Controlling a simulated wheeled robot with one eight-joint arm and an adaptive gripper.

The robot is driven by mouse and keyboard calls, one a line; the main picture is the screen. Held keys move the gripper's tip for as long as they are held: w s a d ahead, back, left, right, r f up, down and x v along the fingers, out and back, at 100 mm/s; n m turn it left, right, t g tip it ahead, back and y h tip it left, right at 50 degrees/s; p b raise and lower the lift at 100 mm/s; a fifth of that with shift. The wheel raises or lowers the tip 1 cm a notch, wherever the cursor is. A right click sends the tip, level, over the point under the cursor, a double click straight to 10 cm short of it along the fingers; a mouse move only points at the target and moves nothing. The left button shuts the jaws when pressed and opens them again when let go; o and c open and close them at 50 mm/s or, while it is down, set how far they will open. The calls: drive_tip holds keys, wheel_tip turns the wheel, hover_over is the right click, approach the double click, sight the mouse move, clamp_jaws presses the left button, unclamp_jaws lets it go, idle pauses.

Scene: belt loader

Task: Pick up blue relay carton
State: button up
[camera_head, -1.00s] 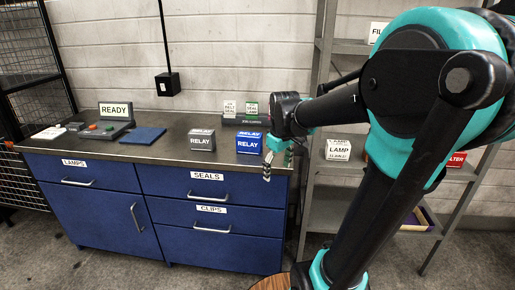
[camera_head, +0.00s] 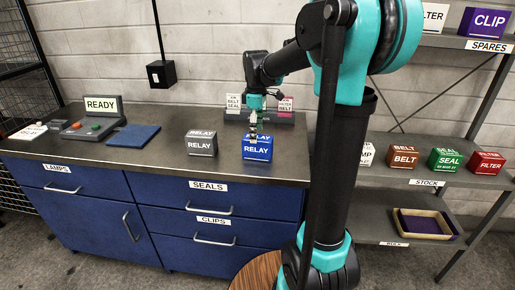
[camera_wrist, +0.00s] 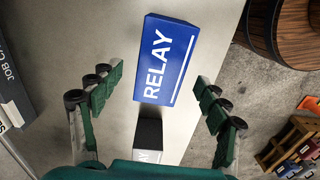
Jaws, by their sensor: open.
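The blue relay carton (camera_head: 257,149) stands on the grey counter top (camera_head: 120,160), near its right end. It also shows in the wrist view (camera_wrist: 166,62), its top lettered RELAY, beyond and between my spread fingers. My gripper (camera_head: 253,130) is just above the carton in the head view, pointing down. In the wrist view my gripper (camera_wrist: 160,95) is open and empty, with a finger on each side. A grey relay carton (camera_head: 201,143) stands to the left of the blue one; its dark side shows in the wrist view (camera_wrist: 148,133).
A card rack (camera_head: 270,118) stands behind the blue carton. A console marked READY (camera_head: 92,127) and a blue mat (camera_head: 134,136) are to the left. Shelves at right hold several cartons, among them a brown belt carton (camera_head: 404,157). A wooden barrel (camera_wrist: 283,32) stands beside the counter.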

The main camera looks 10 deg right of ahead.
sight(257, 148)
drive_tip(key=shift+f, duration=3.85)
drive_tip(key=shift+c, duration=0.4)
drive_tip(key=c, duration=1.3)
drive_tip(key=shift+r, duration=0.15)
